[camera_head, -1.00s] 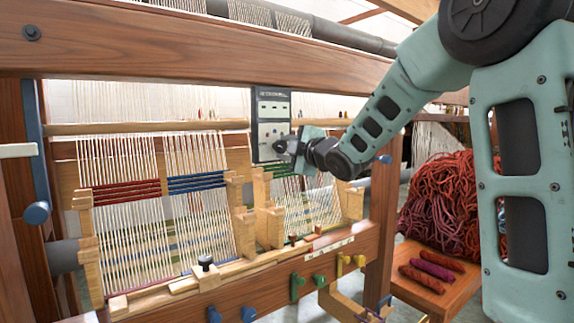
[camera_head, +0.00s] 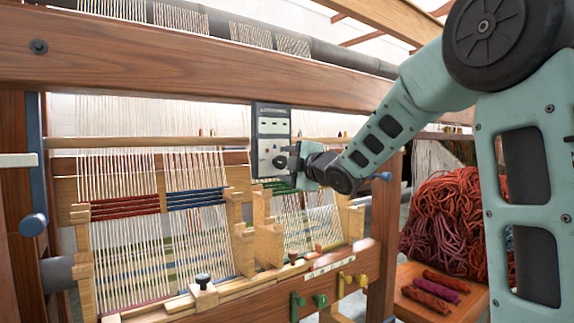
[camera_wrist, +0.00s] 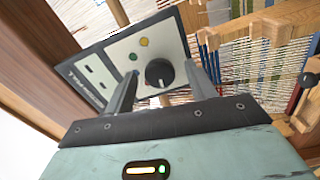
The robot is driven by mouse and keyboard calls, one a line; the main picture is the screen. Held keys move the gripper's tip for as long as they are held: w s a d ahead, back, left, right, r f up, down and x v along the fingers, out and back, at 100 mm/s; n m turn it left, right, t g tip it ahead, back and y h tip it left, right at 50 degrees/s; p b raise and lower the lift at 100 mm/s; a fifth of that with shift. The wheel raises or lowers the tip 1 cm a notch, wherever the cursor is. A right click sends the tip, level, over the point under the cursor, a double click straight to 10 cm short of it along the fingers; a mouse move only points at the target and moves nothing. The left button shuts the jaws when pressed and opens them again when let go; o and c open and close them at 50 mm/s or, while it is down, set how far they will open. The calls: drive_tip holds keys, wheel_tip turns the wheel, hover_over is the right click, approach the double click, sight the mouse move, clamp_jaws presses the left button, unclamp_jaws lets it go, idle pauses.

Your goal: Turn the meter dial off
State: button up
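The meter (camera_head: 271,129) is a dark box with a light face, mounted on the wooden loom frame in the head view. In the wrist view the meter face (camera_wrist: 133,57) shows a round black dial (camera_wrist: 159,72), small yellow, orange and green round parts, and dark slots. My gripper (camera_wrist: 162,80) is open, its two dark fingers on either side of the dial. I cannot tell whether the fingers touch the dial. In the head view my gripper (camera_head: 292,164) is at the lower part of the meter and hides some of it.
A thick wooden beam (camera_head: 190,58) crosses above the meter. Wooden posts and warp threads (camera_head: 120,180) stand to the left and below. A pile of red wool (camera_head: 450,215) and several small skeins (camera_head: 435,287) lie on a wooden stand at the right.

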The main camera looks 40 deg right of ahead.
drive_tip(key=s+p, duration=0.3)
drive_tip(key=s, duration=1.4)
drive_tip(key=shift+s+d+p, duration=0.2)
drive_tip(key=shift+d+p, duration=0.1)
drive_tip(key=shift+p, duration=0.1)
